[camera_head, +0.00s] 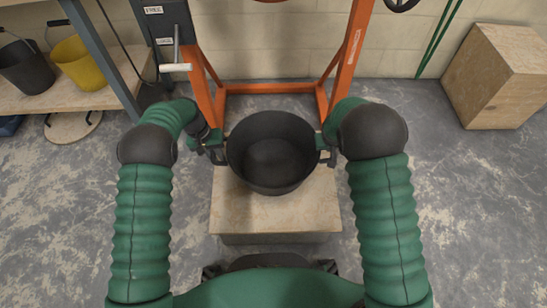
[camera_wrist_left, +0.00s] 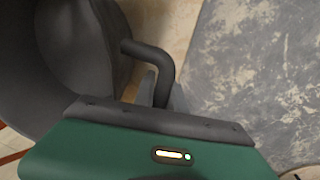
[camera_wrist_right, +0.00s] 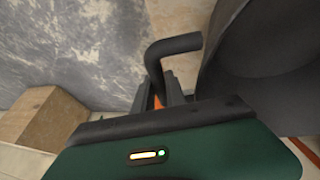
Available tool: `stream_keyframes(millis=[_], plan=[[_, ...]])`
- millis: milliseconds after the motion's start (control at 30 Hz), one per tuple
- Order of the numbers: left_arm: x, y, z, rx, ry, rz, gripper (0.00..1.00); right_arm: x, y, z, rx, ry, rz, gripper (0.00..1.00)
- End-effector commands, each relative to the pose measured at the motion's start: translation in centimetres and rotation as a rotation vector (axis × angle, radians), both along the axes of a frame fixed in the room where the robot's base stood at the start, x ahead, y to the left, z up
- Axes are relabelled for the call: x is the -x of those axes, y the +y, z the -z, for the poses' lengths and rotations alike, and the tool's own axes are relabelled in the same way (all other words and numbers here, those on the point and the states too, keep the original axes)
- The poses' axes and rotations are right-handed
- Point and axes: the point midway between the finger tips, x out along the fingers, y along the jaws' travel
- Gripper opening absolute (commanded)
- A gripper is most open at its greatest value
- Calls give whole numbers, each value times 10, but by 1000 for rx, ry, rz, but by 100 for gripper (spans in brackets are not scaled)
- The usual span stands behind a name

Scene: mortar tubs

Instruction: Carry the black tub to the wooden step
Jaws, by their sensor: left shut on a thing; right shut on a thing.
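The black tub (camera_head: 272,155) is upright over the wooden step (camera_head: 275,212) in the middle of the head view; I cannot tell whether its base touches the step. My left gripper (camera_head: 218,152) is shut on the tub's left handle, a bent dark bar that shows in the left wrist view (camera_wrist_left: 160,65). My right gripper (camera_head: 326,150) is shut on the tub's right handle, which shows in the right wrist view (camera_wrist_right: 163,55). The tub's wall also shows in the left wrist view (camera_wrist_left: 60,50) and the right wrist view (camera_wrist_right: 265,50). The tub looks empty.
An orange frame (camera_head: 270,88) stands just behind the tub. A plywood box (camera_head: 497,75) is at the back right. A bench (camera_head: 80,100) at the left holds a dark bucket (camera_head: 27,68) and a yellow bucket (camera_head: 78,63). The grey floor beside the step is clear.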

Motion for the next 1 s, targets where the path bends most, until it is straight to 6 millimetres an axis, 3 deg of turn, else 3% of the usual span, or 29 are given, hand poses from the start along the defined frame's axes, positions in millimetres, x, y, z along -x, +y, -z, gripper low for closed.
stream_keyframes(millis=[167, 500, 1000], plan=[[-1, 0, -10, 0, -2, 0, 0, -1, 0, -10, 0, -2, 0, 0], [0, 0, -52, 0, -1, 0, 0, 0, 0, -52, 0, -1, 0, 0], [0, 0, -51, 0, -2, 0, 0, 0, 0, -51, 0, -1, 0, 0]])
